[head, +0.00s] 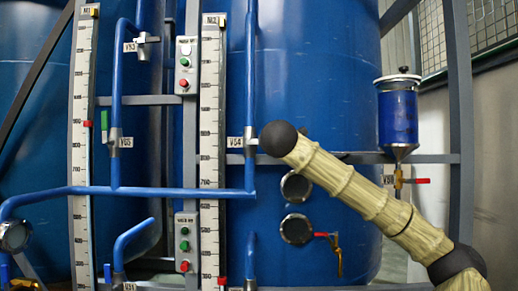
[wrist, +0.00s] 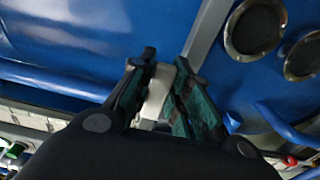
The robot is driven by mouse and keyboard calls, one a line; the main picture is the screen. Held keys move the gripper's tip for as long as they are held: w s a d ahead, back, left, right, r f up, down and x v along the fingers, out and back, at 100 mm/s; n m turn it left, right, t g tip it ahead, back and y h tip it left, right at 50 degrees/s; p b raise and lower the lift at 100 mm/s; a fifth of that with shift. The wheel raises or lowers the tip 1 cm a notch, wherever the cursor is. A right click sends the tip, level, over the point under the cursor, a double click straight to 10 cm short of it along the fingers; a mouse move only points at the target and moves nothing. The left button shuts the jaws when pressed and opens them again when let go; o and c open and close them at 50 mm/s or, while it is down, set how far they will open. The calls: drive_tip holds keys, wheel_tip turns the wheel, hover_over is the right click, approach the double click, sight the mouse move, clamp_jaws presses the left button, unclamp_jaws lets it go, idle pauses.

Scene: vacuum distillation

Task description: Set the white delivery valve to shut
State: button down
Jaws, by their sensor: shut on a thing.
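My gripper (wrist: 170,58) shows in the wrist view, with dark fingers and green inner pads. Its fingers are closed around a pale white-grey piece, seemingly the white delivery valve's handle (wrist: 158,90). In the head view the gripper is not visible; only my beige arm with black joints shows, crossing from the lower right to near the V54 label. No white valve handle can be made out there.
Large blue tanks (head: 310,90) stand behind blue pipes (head: 160,191) and white scales (head: 212,110). A blue funnel vessel (head: 398,118) hangs at right. In the wrist view, round ports (wrist: 254,28) lie near a grey bar.

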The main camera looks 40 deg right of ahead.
drive_tip(key=shift+f, duration=0.25)
idle(0.3)
drive_tip(key=c, duration=1.3)
unclamp_jaws()
drive_tip(key=shift+d, duration=0.1)
drive_tip(key=shift+r, duration=0.1)
drive_tip(key=v, duration=1.2)
